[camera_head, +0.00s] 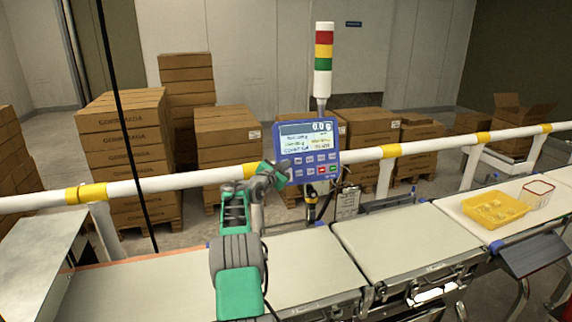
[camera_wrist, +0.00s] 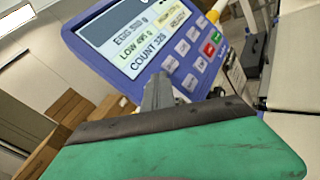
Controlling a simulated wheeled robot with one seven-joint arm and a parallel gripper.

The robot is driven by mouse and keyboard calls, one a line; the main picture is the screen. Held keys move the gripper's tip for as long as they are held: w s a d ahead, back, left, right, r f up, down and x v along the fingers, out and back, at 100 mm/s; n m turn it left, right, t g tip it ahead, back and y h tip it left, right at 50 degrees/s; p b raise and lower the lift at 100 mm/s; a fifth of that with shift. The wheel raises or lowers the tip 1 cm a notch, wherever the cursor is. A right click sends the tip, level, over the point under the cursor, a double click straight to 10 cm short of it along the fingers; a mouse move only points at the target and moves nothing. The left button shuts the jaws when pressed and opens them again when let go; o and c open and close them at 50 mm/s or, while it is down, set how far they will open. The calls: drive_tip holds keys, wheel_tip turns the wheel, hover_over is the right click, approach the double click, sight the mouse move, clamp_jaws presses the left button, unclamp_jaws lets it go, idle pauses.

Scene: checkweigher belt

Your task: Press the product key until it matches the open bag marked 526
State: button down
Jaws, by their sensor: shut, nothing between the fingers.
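The blue control panel (camera_head: 307,152) hangs on the far side of the belt, with a lit screen (camera_head: 308,137) above rows of grey keys. In the wrist view its screen (camera_wrist: 125,35) shows an EGG line, a LOW line and a COUNT line; the EGG figures are not clear enough to be sure of. Grey keys (camera_wrist: 182,47) and a green and a red key (camera_wrist: 216,37) lie right of the screen. My gripper (camera_head: 281,170) is shut and empty at the panel's lower left; its tip (camera_wrist: 157,88) hides some keys. I cannot tell whether it touches one. No bag marked 526 is recognisable.
A white rail (camera_head: 350,157) with yellow bands runs behind the belts (camera_head: 395,240). A signal tower (camera_head: 323,60) rises behind the panel. Stacked cartons (camera_head: 125,150) stand behind the rail.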

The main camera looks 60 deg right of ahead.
drive_tip(key=shift+s+a+r+b, duration=0.15)
drive_tip(key=shift+s+a+b, duration=0.15)
drive_tip(key=shift+s+a, duration=0.3)
drive_tip(key=s+a, duration=0.1)
drive_tip(key=s+a+r, duration=0.1)
drive_tip(key=s+a, duration=0.1)
drive_tip(key=shift+s+a+r+b, duration=0.15)
drive_tip(key=shift+a+r+b, duration=0.05)
drive_tip(key=shift+b, duration=0.15)
idle(3.3)
